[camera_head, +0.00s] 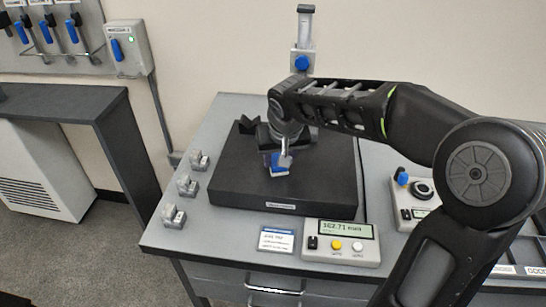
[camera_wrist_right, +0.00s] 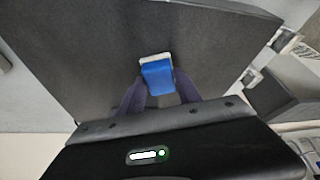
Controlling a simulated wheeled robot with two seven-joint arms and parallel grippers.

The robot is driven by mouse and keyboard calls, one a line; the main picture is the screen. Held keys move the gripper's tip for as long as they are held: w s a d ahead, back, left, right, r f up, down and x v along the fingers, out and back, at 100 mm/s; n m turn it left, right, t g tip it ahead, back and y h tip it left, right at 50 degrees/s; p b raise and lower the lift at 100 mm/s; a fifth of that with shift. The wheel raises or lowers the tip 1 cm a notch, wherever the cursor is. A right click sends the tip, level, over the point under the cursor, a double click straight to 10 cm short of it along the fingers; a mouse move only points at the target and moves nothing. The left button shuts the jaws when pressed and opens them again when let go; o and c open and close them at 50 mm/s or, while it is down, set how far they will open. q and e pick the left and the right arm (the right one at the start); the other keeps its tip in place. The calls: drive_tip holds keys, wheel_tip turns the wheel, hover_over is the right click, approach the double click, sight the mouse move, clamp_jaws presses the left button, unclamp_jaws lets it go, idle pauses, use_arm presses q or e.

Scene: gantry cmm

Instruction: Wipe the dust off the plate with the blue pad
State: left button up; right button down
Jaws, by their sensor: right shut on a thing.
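The dark plate (camera_head: 230,190) is a thick black slab on the grey bench, and its top fills much of the right wrist view (camera_wrist_right: 90,50). My right gripper (camera_head: 278,158) is over the middle of the plate, shut on the blue pad (camera_head: 275,169). The pad has a blue body and a white edge; in the right wrist view it sits between the dark fingertips (camera_wrist_right: 158,82). It is at or just above the plate's surface; I cannot tell if it touches. I cannot make out dust on the plate. My left gripper is not in view.
A readout box (camera_head: 341,243) and a small card (camera_head: 277,239) lie in front of the plate. Several small metal blocks (camera_head: 187,185) stand along its left. A control box (camera_head: 414,203) is to the right. A black V-shaped block (camera_head: 247,124) sits at the plate's back left.

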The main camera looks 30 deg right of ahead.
drive_tip(key=shift+s+d+f, duration=0.1)
drive_tip(key=shift+s+d, duration=0.65)
drive_tip(key=shift+d, duration=0.2)
drive_tip(key=shift+s+d+r, duration=0.1)
drive_tip(key=shift+s+d, duration=0.45)
drive_tip(key=shift+d, duration=0.2)
drive_tip(key=shift+s+d+r, duration=0.1)
drive_tip(key=shift+s+d, duration=0.4)
drive_tip(key=shift+d, duration=0.2)
wheel_tip(320, 180, up, 6)
drive_tip(key=p, duration=0.4)
drive_tip(key=shift+r, duration=0.15)
wheel_tip(320, 180, up, 3)
drive_tip(key=shift+f+p, duration=0.1)
drive_tip(key=shift+p, duration=1.05)
